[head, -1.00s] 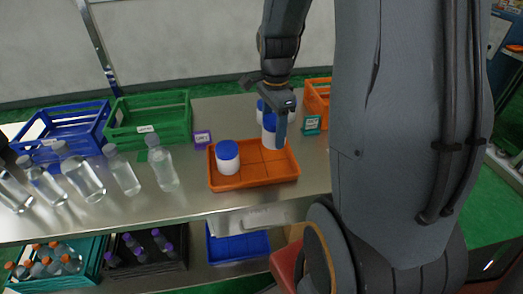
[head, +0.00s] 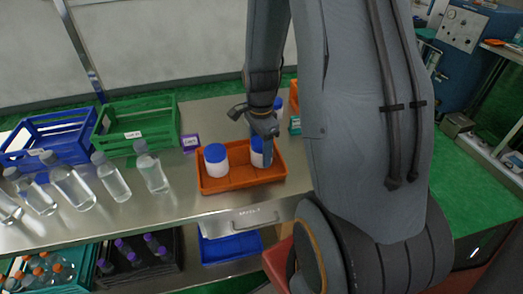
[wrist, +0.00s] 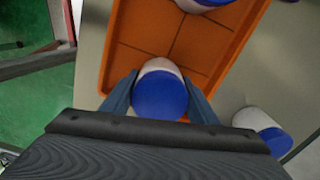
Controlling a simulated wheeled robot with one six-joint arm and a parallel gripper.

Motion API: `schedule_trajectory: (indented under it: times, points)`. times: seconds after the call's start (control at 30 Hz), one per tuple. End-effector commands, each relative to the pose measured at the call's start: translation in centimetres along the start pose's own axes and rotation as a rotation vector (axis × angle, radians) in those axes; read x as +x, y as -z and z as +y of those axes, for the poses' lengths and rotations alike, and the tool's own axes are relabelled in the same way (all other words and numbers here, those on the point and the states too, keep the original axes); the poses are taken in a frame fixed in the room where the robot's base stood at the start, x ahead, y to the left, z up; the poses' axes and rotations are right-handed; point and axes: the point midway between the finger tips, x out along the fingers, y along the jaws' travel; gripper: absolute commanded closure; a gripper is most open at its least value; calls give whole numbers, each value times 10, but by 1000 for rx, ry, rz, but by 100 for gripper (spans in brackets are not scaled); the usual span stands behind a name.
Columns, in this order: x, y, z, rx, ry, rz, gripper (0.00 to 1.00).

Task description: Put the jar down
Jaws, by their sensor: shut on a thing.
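My gripper (head: 263,150) is shut on a white jar (head: 257,159) with a blue lid, held upright at the right part of the orange tray (head: 243,187). In the wrist view the fingers (wrist: 160,98) are on both sides of the jar's blue lid (wrist: 160,97). The jar is partly hidden by the gripper in the head view; I cannot tell whether its base touches the tray floor. A second blue-lidded jar (head: 216,162) stands in the tray's left part, apart from the held one.
Another blue-lidded jar (head: 277,107) stands outside the tray, behind it; it also shows in the wrist view (wrist: 262,125). A purple label stand (head: 190,141), a green crate (head: 140,130) and clear bottles (head: 152,172) are to the left.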

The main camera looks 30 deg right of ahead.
Motion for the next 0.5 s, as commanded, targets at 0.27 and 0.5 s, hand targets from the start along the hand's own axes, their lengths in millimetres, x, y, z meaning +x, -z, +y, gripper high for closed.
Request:
schedule_trajectory:
  times: [0.27,0.5]
  points:
    - [3,0,0,0,0,0,28]
    - [2,0,0,0,0,0,28]
